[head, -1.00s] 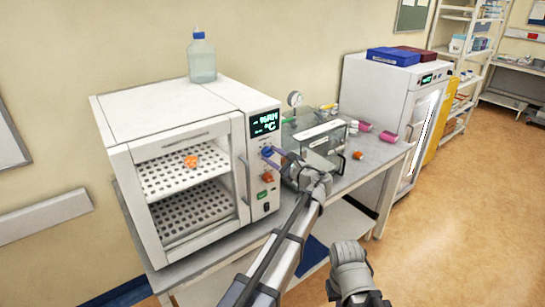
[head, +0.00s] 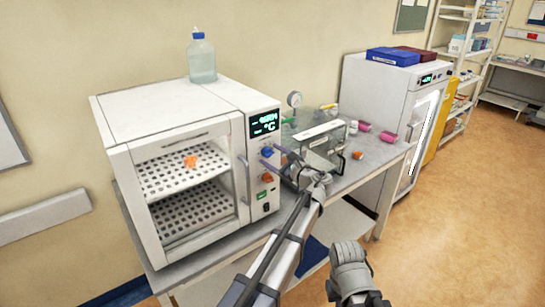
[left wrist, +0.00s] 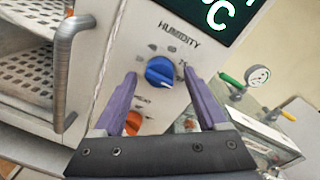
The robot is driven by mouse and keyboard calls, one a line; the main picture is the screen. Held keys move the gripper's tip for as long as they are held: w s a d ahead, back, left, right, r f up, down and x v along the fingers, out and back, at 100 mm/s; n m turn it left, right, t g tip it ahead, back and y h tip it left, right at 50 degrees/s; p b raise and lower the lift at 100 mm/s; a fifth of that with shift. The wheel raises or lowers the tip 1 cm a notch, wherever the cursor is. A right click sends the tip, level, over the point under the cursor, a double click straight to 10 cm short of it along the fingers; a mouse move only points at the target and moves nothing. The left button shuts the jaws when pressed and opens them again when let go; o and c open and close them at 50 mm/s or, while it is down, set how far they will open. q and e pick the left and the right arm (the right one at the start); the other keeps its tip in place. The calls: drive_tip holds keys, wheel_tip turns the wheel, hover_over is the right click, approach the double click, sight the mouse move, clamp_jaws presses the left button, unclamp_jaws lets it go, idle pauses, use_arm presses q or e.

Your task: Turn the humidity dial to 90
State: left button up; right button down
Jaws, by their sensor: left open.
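The humidity dial (left wrist: 160,71) is a blue knob with a pale pointer mark, on the white front panel under the word HUMIDITY. It also shows as a small blue knob in the head view (head: 267,152). My left gripper (left wrist: 160,76) is open, with its purple fingertips on either side of the dial in the left wrist view. I cannot tell whether they touch it. In the head view, my left gripper (head: 279,153) is in front of the panel, just right of the dial.
An orange knob (left wrist: 133,122) sits below the dial, partly behind a finger. The display (head: 264,124) is above; its number is unreadable. The chamber door handle (left wrist: 66,70) is at left. A clear box (head: 322,145) with a gauge (head: 294,99) stands close on the right.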

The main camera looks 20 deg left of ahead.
use_arm(q)
drive_tip(key=v, duration=0.8)
drive_tip(key=s+a+f+n+g+h, duration=0.35)
drive_tip(key=s+f+n, duration=0.25)
drive_tip(key=s+f, duration=0.3)
drive_tip(key=s+a+f+n+g+h, duration=0.35)
drive_tip(key=s+f+n+h, duration=0.2)
drive_tip(key=s+f, duration=0.25)
drive_tip(key=s+d+f+n+g+h+b, duration=0.1)
drive_tip(key=s+d+f+h, duration=0.1)
drive_tip(key=s+d, duration=0.5)
drive_tip(key=s+d+f+n+g+h+b, duration=0.1)
drive_tip(key=s+d+f+n+g+h, duration=0.1)
drive_tip(key=s+d+f, duration=0.2)
drive_tip(key=s+d, duration=0.3)
drive_tip(key=d, duration=0.3)
drive_tip(key=shift+s+f, duration=0.4)
drive_tip(key=shift+a, duration=0.15)
